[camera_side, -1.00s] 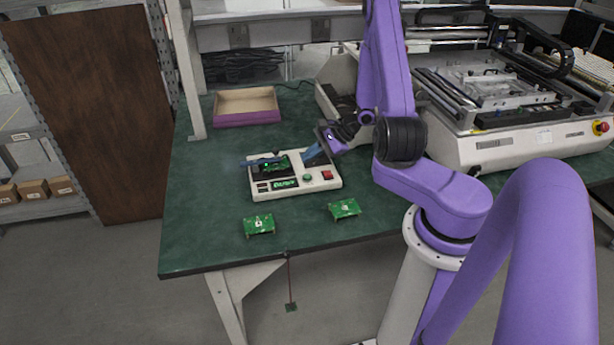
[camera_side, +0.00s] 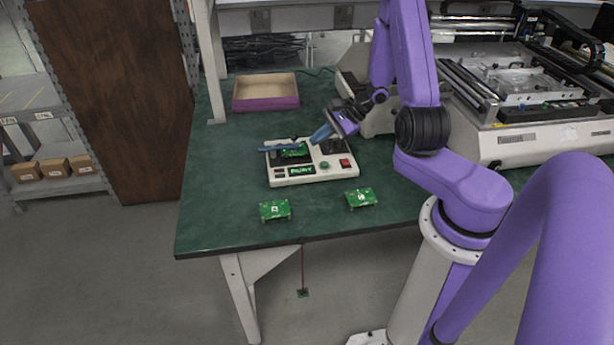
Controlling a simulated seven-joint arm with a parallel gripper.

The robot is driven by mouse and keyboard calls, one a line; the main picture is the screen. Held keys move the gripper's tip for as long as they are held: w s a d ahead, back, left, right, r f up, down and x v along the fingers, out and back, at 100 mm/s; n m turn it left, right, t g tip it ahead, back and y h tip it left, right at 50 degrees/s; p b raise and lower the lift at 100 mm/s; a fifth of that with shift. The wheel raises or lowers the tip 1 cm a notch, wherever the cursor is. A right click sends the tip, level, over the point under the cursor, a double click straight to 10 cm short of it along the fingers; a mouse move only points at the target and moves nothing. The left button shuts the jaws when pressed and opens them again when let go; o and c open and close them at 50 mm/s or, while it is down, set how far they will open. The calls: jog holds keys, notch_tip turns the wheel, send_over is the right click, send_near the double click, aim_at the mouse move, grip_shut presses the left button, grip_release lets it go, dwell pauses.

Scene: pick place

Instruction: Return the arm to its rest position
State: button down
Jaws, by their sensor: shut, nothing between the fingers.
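My gripper (camera_side: 322,133) is shut and empty. Its blue fingertips point down and to the left, above the right part of a white test fixture (camera_side: 318,177). A green circuit board (camera_side: 294,152) lies in the fixture's left bay, partly covered by a blue bar (camera_side: 280,147). The fingertips are to the right of that board and apart from it. I cannot tell exactly how high they are above the fixture.
Two green circuit boards (camera_side: 275,210) (camera_side: 361,198) lie on the green table (camera_side: 225,215) in front of the fixture. An open box (camera_side: 266,104) with purple sides stands at the back left. A large white machine (camera_side: 545,145) stands at the right.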

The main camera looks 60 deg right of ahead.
jog(key=s+a+r+n+g+y, duration=0.1)
jog(key=s+a+r+n+g, duration=0.25)
jog(key=a+n, duration=0.45)
jog(key=s+a+r+n+g+y, duration=0.2)
jog(key=a+r+n+g, duration=0.35)
jog(key=a, duration=0.55)
jog(key=s+r+n+h, duration=0.3)
jog(key=s+n+h, duration=0.1)
jog(key=s+n, duration=0.5)
jog(key=s+a+r+n+t+h, duration=0.1)
jog(key=s+r+n+h, duration=0.2)
jog(key=s+n, duration=0.6)
jog(key=shift+s+a+r+n+t+h, duration=0.2)
jog(key=shift+s+r+n+t+h, duration=0.2)
jog(key=shift+s, duration=0.45)
